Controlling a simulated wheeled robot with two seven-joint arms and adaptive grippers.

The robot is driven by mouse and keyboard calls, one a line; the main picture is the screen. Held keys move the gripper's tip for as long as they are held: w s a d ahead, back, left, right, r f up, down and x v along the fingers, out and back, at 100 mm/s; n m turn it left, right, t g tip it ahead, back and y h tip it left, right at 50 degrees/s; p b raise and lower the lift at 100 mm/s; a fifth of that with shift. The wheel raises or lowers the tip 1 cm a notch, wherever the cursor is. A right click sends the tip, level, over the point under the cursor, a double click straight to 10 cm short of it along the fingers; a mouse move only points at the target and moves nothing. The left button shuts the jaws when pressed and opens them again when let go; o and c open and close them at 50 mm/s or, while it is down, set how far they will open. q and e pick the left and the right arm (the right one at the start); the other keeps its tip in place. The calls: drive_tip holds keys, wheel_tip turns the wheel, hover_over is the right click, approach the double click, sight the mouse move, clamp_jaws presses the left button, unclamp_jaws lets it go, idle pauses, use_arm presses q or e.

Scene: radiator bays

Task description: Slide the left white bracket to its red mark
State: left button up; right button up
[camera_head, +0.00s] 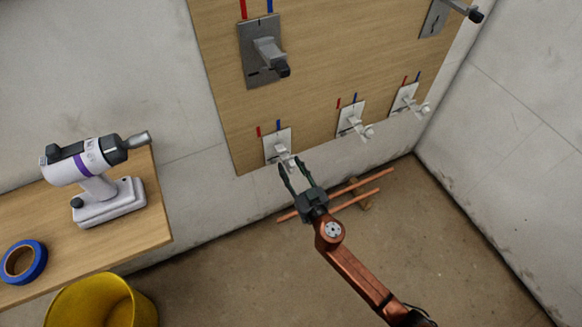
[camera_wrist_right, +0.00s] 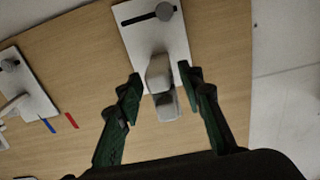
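The left white bracket (camera_head: 284,153) sticks out from its white plate (camera_head: 271,147) at the lower left of the wooden board. Its red mark (camera_head: 258,131) is at the plate's upper left corner, and a blue mark (camera_head: 278,125) stands to the right of it. My right gripper (camera_head: 289,165) is at the bracket's outer end. In the right wrist view the bracket (camera_wrist_right: 160,75) lies between the two open fingers (camera_wrist_right: 164,78), with a gap on each side. The bracket's own marks do not show there. My left gripper is not in view.
Two more white brackets, a middle one (camera_head: 357,123) and a right one (camera_head: 412,103), sit farther right. A larger grey bracket (camera_head: 266,52) is above. A table with a drill (camera_head: 90,160) and blue tape (camera_head: 23,262) stands left. A yellow bucket (camera_head: 85,302) is below.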

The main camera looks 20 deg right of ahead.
drive_tip(key=shift+c, duration=0.4)
clamp_jaws()
